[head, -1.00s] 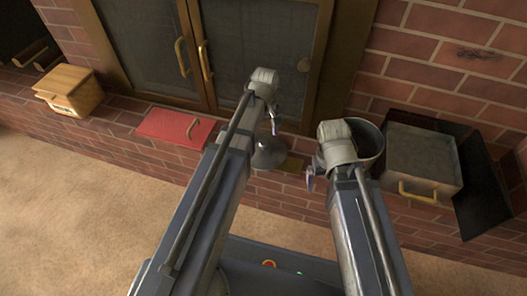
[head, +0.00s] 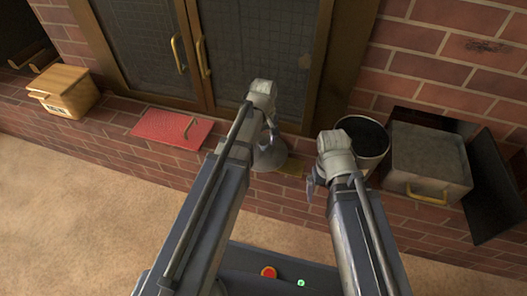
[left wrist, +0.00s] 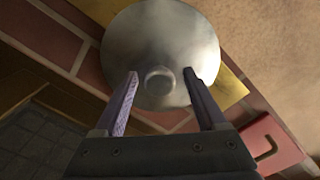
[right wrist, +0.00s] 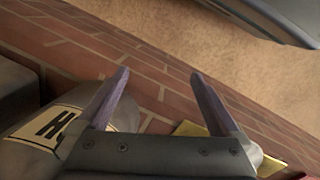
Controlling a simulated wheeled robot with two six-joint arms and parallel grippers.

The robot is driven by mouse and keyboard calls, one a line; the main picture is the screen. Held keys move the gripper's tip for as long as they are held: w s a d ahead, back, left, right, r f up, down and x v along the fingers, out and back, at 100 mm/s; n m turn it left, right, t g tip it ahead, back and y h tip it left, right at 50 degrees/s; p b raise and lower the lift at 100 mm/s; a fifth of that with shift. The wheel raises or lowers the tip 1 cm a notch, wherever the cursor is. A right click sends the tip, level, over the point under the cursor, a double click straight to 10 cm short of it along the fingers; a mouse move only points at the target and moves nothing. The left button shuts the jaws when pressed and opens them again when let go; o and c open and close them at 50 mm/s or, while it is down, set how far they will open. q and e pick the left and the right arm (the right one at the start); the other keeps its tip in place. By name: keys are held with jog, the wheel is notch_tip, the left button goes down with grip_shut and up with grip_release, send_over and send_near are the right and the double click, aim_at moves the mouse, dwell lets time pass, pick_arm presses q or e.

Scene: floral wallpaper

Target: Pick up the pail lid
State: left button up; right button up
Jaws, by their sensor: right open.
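The pail lid (head: 270,154) is a round grey metal disc with a knob in its middle, lying on the brick ledge partly over a yellow plate. The left wrist view shows the lid (left wrist: 163,35) close ahead. My left gripper (left wrist: 160,78) is open, its fingers spread to either side of the knob; I cannot tell whether they touch it. The pail (head: 368,148) is grey with a dark inside and stands right of the lid. My right gripper (right wrist: 158,75) is open and empty, in front of the pail's left side; a labelled part of the pail (right wrist: 30,130) shows there.
A red panel with a handle (head: 165,128) lies left of the lid, and a wooden box (head: 65,90) stands further left. A grey box with a yellow handle (head: 428,160) is right of the pail. Glass doors (head: 250,50) stand behind. The yellow plate (head: 292,168) is under the lid.

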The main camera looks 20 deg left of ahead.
pick_arm(q)
grip_shut()
dwell(0.3)
dwell(0.4)
